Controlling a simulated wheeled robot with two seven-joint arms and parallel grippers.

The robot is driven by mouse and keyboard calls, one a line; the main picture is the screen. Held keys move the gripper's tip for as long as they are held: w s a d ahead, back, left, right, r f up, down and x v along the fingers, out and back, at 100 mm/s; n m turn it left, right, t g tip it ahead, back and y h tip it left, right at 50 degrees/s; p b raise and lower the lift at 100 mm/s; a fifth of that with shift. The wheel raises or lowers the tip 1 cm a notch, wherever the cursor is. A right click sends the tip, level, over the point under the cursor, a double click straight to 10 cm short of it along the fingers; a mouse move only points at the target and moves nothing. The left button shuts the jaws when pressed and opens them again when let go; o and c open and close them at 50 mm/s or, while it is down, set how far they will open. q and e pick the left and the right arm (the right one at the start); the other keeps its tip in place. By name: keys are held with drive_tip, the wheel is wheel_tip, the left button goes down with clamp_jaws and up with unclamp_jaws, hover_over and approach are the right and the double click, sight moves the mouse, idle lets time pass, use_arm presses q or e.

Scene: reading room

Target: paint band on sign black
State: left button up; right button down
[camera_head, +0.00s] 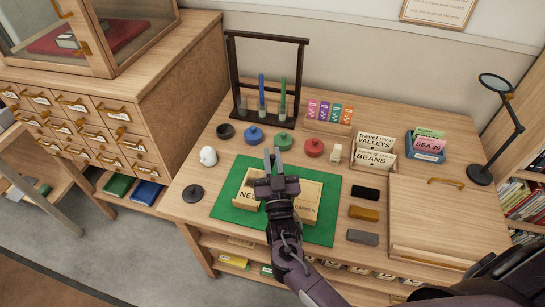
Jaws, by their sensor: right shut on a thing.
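A pale wooden sign (309,193) lies on the green mat (323,233), with parts of its lettering showing, including "GARDEN". My right gripper (272,158) is over the sign and hides its middle. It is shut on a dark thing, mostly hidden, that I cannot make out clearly. No band is clearly visible. A dark pot (226,131) stands behind the mat, left of the blue pot (254,134), green pot (283,141) and red pot (314,147). A black disc with a knob (193,193) lies left of the mat. My left gripper is not in view.
The dark rack (301,75) holds blue and green brushes. A white jug (208,156) stands left. Black (365,193), ochre (363,213) and grey (362,237) blocks lie right of the mat. Sign holders (374,155) and a magnifier lamp (480,175) stand at the back right.

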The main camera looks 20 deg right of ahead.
drive_tip(key=shift+w+a+b, duration=1.55)
drive_tip(key=shift+w+a, duration=0.4)
drive_tip(key=shift+a, duration=0.95)
drive_tip(key=shift+s+d+p, duration=0.6)
drive_tip(key=shift+s+d, duration=0.05)
drive_tip(key=shift+d, duration=0.35)
drive_tip(key=shift+s+d+p, duration=0.55)
drive_tip(key=shift+s+d, duration=0.15)
drive_tip(key=shift+d, duration=0.25)
drive_tip(key=shift+s+d+p, duration=0.6)
drive_tip(key=shift+s+d, duration=0.05)
drive_tip(key=shift+d, duration=0.35)
drive_tip(key=shift+r, duration=0.1)
wheel_tip(320, 180, up, 6)
drive_tip(key=p, duration=0.5)
